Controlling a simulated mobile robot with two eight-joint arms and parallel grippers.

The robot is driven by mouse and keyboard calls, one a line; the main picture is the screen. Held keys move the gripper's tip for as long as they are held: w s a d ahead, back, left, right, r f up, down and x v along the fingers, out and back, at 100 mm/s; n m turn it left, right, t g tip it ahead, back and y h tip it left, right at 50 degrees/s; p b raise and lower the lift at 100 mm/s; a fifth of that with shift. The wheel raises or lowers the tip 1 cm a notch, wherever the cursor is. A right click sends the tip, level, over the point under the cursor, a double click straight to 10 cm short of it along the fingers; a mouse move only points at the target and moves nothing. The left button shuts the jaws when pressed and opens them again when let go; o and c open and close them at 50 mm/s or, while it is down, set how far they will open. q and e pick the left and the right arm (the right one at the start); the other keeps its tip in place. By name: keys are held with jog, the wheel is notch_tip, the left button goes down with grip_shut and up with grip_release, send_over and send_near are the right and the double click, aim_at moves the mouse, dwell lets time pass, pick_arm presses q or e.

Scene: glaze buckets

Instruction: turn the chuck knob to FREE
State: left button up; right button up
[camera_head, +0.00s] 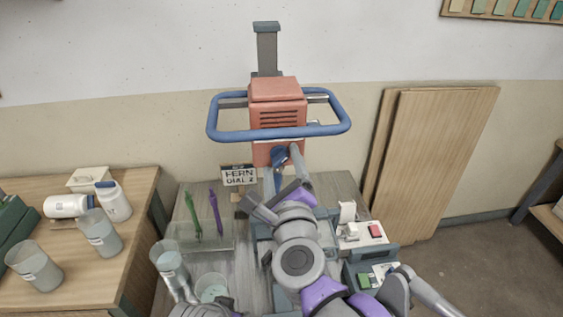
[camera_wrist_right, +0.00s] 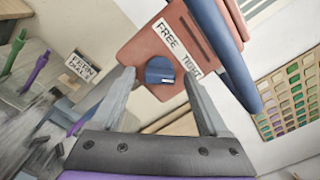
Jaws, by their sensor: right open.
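The chuck knob (camera_wrist_right: 160,70) is a dark blue round knob on the front of the red mixer head (camera_wrist_right: 150,38). A white label (camera_wrist_right: 178,45) reading FREE and TIGHT sits above it in the tilted wrist view. My right gripper (camera_wrist_right: 157,76) is open, with one finger on each side of the knob; I cannot tell whether either touches it. In the head view the knob (camera_head: 279,156) is partly hidden by my right gripper (camera_head: 283,165). A grey part of my left arm (camera_head: 205,306) shows at the bottom edge; its fingers are unclear beside a grey cup (camera_head: 169,258).
A blue bar guard (camera_head: 235,135) rings the mixer head. A FERN DIAL 2 sign (camera_head: 239,176), a green stick (camera_head: 193,215) and a purple stick (camera_head: 216,211) stand left of my right arm. A switch box (camera_head: 360,233) stands right. Wooden boards (camera_head: 440,150) lean on the wall.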

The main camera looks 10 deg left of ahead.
jog(key=shift+w+a, duration=0.1)
jog(key=shift+w, duration=0.15)
grip_shut()
